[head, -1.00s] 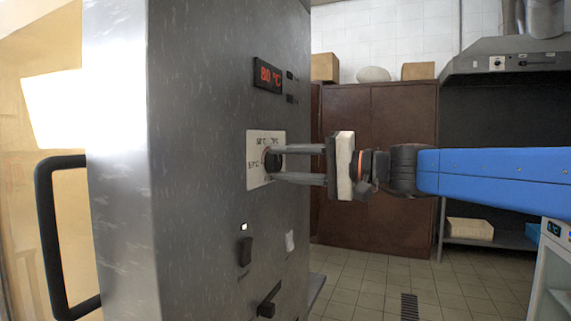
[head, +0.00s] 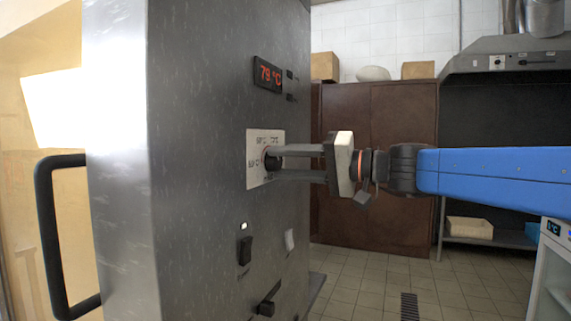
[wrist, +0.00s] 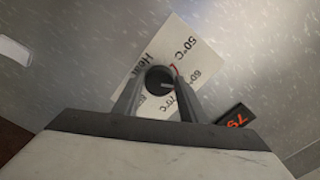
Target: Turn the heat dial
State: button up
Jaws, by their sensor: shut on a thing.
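The heat dial (head: 270,158) is a dark round knob on a white label plate (head: 259,182) on the steel panel. In the wrist view the dial (wrist: 159,79) sits between my fingertips, and the label (wrist: 183,48) behind it reads 50°C and 60°C with a red mark beside the dial. My gripper (head: 275,162) reaches in from the right and is shut on the dial, a finger on either side. The red display (head: 268,73) above reads 79 °C; it also shows in the wrist view (wrist: 235,121), partly hidden.
Below the dial are a dark switch (head: 245,250) with a small white light and a black lever (head: 268,300). A black handle (head: 45,235) stands out at the left. Brown cabinets (head: 375,160) stand behind; the tiled floor (head: 360,285) is clear.

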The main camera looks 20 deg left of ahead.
jog(key=o, duration=1)
jog(key=shift+f, duration=0.1)
jog(key=shift+s+d, duration=0.25)
jog(key=shift+d, duration=2.65)
jog(key=shift+s+d, duration=0.2)
jog(key=shift+d, duration=2.7)
jog(key=shift+s+d, duration=0.25)
jog(key=shift+d, duration=2.65)
